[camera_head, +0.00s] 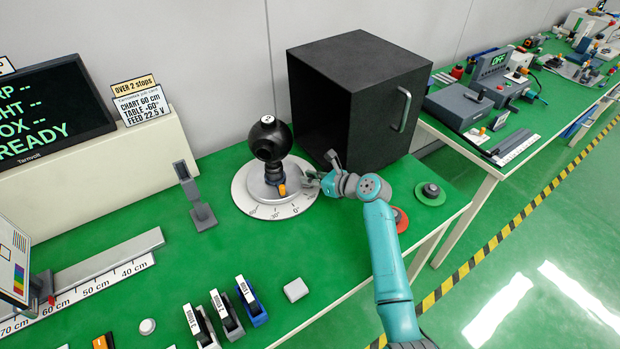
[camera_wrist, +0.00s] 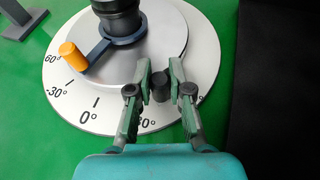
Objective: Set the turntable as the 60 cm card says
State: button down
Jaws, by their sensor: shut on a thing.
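The turntable (camera_head: 243,196) is a pale disc with a degree scale on the green bench, bearing a black camera (camera_head: 268,142) marked 2. In the wrist view, the turntable (camera_wrist: 185,45) shows a dark arm with an orange tip (camera_wrist: 73,56). The tip lies over the scale near the -30° and 60° labels; its exact reading is unclear. My gripper (camera_head: 312,180) is at the disc's right side. In the wrist view its fingers (camera_wrist: 162,72) are closed around a short dark peg (camera_wrist: 160,88). The card (camera_head: 141,104) reads CHART 60 cm, TABLE -60°, FEED 22.5 V.
A large black box (camera_head: 355,95) with a handle stands right behind the disc. A grey bracket (camera_head: 200,210) stands left of the disc. A rail (camera_head: 100,265) lies further left.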

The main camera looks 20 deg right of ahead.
jog(key=c, duration=1.1)
grip_release()
jog(key=shift+o, duration=0.2)
jog(key=v, duration=1.2)
